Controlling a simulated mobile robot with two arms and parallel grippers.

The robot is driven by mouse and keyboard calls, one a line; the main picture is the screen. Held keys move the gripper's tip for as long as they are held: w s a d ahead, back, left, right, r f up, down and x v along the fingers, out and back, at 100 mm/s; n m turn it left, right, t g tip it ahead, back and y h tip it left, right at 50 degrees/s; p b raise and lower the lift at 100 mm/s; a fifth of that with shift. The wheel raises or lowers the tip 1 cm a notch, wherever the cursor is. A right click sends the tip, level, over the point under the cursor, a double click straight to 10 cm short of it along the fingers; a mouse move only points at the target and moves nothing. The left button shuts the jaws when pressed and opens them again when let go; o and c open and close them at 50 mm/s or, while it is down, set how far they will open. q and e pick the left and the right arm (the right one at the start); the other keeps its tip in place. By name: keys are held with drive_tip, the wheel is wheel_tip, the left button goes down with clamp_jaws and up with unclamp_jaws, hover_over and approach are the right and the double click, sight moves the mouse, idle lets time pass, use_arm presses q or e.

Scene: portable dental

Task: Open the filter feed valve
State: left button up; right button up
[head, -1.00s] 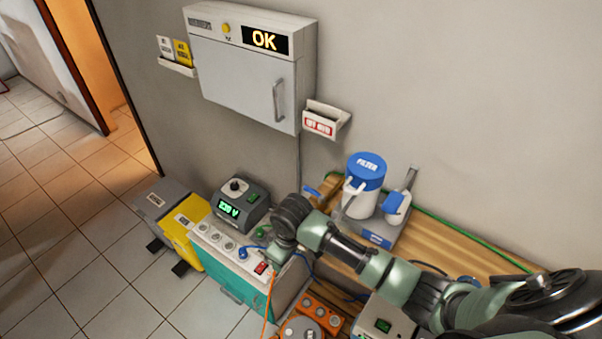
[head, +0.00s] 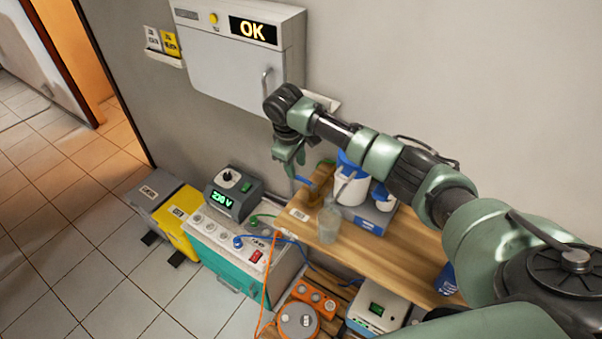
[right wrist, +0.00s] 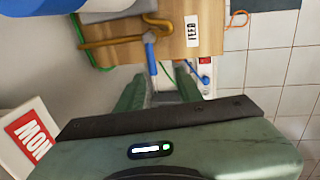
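The filter unit (head: 349,190), a white body with a blue top, stands on the wooden bench and is partly hidden by my right arm. In the right wrist view, a brass pipe (right wrist: 108,41) carries a blue lever handle (right wrist: 150,55), close to a label reading FEED (right wrist: 191,31). The blue handle (head: 305,181) also shows in the head view. My right gripper (head: 290,160) is above and slightly left of the handle. In the right wrist view its fingers (right wrist: 160,80) are apart and empty, with the handle's end appearing between them; contact cannot be told. My left gripper is out of view.
A wall cabinet (head: 235,65) showing OK hangs behind my right gripper. A clear cup (head: 329,222) stands on the bench (head: 385,243). A 230 V unit (head: 234,194) sits on a teal cabinet at the left. A wall box (right wrist: 28,140) is close in the wrist view.

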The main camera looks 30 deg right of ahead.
sight(302, 178)
drive_tip(key=f, duration=0.2)
drive_tip(key=w+d+f+p, duration=0.1)
drive_tip(key=f, duration=0.1)
drive_tip(key=d+f+p, duration=0.1)
drive_tip(key=f, duration=0.1)
drive_tip(key=shift+w+d+f, duration=0.15)
drive_tip(key=shift+d+f, duration=0.05)
drive_tip(key=shift+f, duration=0.15)
clamp_jaws()
